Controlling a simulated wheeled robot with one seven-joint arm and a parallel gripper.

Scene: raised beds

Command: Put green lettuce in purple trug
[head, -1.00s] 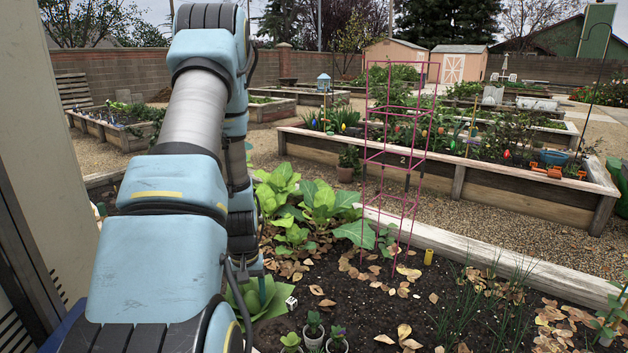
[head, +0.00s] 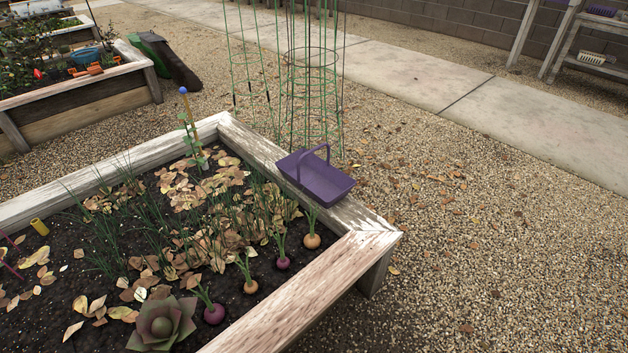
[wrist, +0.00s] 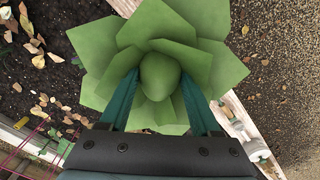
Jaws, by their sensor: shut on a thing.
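A green lettuce (wrist: 158,75) with broad leaves around a round heart fills the middle of the wrist view. My gripper (wrist: 160,96) is shut on it, one teal finger on each side of the heart. The lettuce hangs over the bed's edge, with soil to its left and gravel to its right. The purple trug (head: 316,180), with an arched handle, sits on the wooden rim of the bed in the head view. It seems empty. My gripper and the held lettuce are not in the head view, and the trug does not show in the wrist view.
A duller brown-green lettuce (head: 163,324) stands in the soil near the front rim (head: 300,300). Several root vegetables, such as an orange one (head: 312,241), line the bed. Green wire cages (head: 312,90) stand behind the trug. Gravel right of the bed is open.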

